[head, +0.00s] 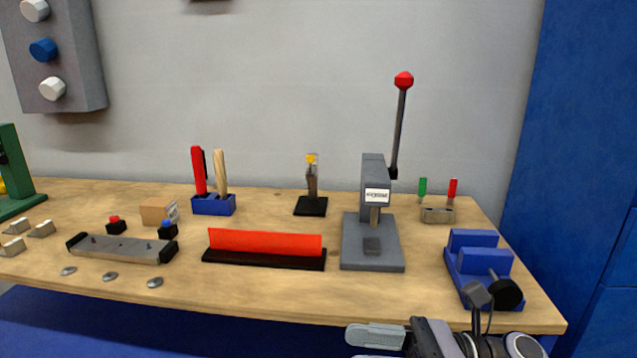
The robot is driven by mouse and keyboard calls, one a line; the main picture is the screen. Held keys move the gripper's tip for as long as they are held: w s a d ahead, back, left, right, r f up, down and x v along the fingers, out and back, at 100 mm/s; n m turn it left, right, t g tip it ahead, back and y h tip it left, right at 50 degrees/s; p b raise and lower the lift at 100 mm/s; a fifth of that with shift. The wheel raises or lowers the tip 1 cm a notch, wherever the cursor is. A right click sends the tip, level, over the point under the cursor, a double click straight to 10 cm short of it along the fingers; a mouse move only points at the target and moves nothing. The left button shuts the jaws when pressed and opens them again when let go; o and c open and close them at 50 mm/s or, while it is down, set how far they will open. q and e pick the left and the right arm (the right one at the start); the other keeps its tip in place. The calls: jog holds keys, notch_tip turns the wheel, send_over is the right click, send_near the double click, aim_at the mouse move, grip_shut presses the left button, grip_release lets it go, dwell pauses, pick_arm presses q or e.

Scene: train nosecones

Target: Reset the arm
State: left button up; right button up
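My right gripper (376,350) shows at the bottom edge, with its arm coming from the lower right. Its grey fingers point left and lie below the table's front edge, clear of everything on the table. The lower finger is cut off by the frame, so I cannot tell how far apart they are. Nothing is visible between them. My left gripper is not in view.
The wooden table (300,282) holds a grey lever press (372,245), a red bar on a black base (265,243), a blue fixture (480,255), a blue tool holder (213,205) and a metal plate (120,248). A blue wall panel (585,150) stands right.

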jog(key=w+d+f+m+t+h, duration=0.1)
jog(key=d+f+m+t+h, duration=0.4)
jog(key=m, duration=0.7)
jog(key=w+f+m+t+h, duration=0.15)
jog(key=f+m+t, duration=0.35)
jog(key=m, duration=0.6)
jog(key=d+f+m+t+h, duration=0.35)
jog(key=m+t, duration=0.35)
jog(key=m, duration=0.5)
jog(key=s+d+f+m+g+h, duration=0.2)
jog(key=s+f+m+g+h, duration=0.1)
jog(key=s+f+m, duration=0.3)
jog(key=s+d+f+m+g+h+p, duration=0.1)
jog(key=s+d+f+m+g+h, duration=0.2)
jog(key=s+f+m, duration=0.4)
notch_tip(320, 180, down, 4)
jog(key=shift+s+d+f+m+g+h, duration=0.2)
jog(key=shift+m+g+h, duration=0.45)
jog(key=shift+m, duration=0.25)
jog(key=shift+r, duration=0.1)
